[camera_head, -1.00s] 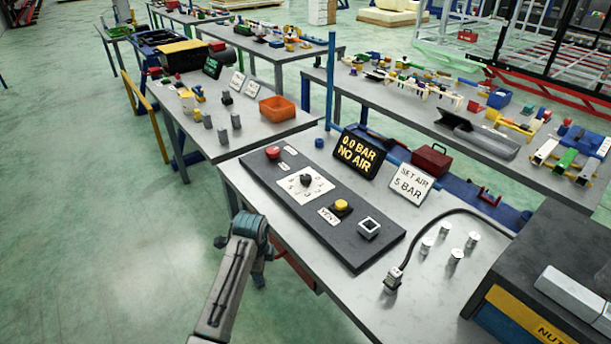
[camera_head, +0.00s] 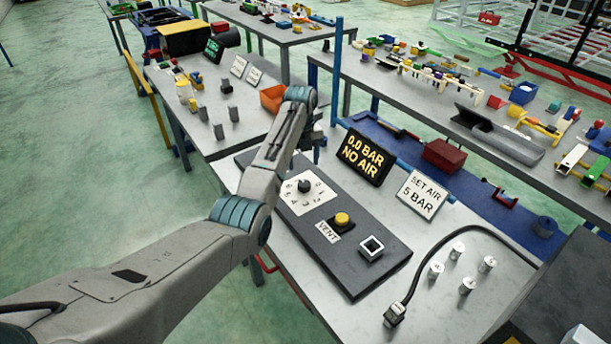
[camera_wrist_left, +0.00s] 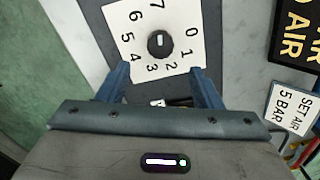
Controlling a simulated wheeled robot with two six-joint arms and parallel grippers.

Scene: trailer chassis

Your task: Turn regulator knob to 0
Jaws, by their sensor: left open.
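The regulator knob (camera_head: 304,186) is a small black round knob on a white numbered dial plate (camera_head: 318,200), set in a dark panel. In the left wrist view the knob (camera_wrist_left: 160,43) has a short white mark, and the dial shows 0 to 7 around it; which number the mark points to is hard to tell. My left arm reaches across the panel's far end; its gripper (camera_head: 309,138) is partly hidden behind the wrist. In the left wrist view the gripper (camera_wrist_left: 160,84) is open and empty, its blue fingers apart, with the knob ahead between them.
A display (camera_head: 362,157) reads 0.0 BAR NO AIR; a sign (camera_head: 422,193) beside it reads SET AIR 5 BAR. A yellow vent button (camera_head: 342,219) and a square socket (camera_head: 371,247) are nearer on the panel.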

